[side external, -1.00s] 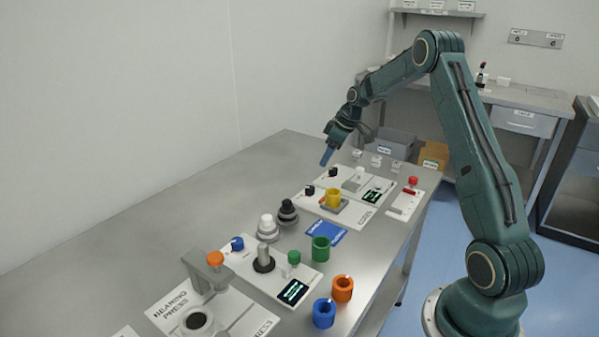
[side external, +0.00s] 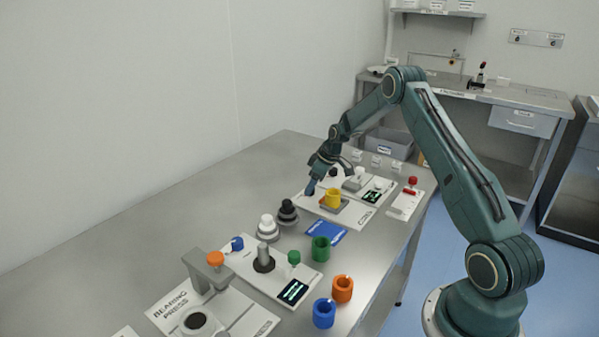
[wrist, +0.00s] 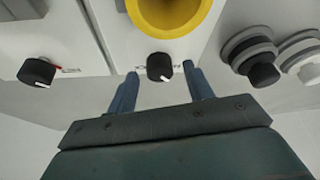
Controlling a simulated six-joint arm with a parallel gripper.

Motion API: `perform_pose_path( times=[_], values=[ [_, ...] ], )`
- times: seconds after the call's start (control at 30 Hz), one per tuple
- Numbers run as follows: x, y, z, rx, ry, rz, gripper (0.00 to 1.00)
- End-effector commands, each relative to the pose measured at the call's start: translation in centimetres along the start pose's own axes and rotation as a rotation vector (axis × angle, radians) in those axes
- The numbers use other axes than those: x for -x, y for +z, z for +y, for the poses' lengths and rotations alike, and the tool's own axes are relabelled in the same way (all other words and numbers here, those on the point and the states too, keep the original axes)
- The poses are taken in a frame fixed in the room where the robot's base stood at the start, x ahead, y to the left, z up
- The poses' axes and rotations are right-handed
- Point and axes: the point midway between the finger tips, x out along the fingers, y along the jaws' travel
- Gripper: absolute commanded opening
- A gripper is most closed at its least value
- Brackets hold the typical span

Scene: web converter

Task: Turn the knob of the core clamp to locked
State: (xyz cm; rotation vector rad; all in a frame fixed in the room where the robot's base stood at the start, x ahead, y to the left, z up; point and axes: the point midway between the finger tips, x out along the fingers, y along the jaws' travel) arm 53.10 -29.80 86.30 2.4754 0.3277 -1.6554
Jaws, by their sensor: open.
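A black knob (wrist: 160,66) with a white pointer line sits on a white panel (side external: 352,213), beside a yellow cup-like part (side external: 333,197). The yellow part also shows at the top of the wrist view (wrist: 170,14). The pointer line is toward the bottom of the wrist picture, slightly right. My gripper (side external: 310,190) is at this knob and hides it in the side view. In the wrist view my gripper (wrist: 162,76) is open, with one blue finger on each side of the knob, apart from it. The panel lettering by the knob is partly hidden and unreadable.
A second black knob (wrist: 36,72) with a red mark is on the neighbouring panel. Dark stacked rings (side external: 287,212) and light ones (side external: 267,228) stand close by. A blue mat (side external: 326,232) and a green cup (side external: 320,249) lie nearer the camera. The table's left side is clear.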

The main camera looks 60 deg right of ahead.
Motion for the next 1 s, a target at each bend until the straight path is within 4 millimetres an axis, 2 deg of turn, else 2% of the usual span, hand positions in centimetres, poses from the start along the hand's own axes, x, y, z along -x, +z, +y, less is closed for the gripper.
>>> perform_pose_path(
  times=[0.13,0.43,0.47,0.67,1.0],
  values=[
    [-0.68,-0.01,0.02,0.0,0.001,0.001,0.52],
    [-0.78,-0.01,0.03,0.0,0.001,0.001,0.52],
    [-0.78,-0.01,0.03,0.0,0.001,0.001,0.48],
    [-0.76,0.0,0.02,0.0,0.001,0.0,0.08],
    [-0.74,0.02,-0.03,-0.023,0.01,0.0,0.07]
  ],
)
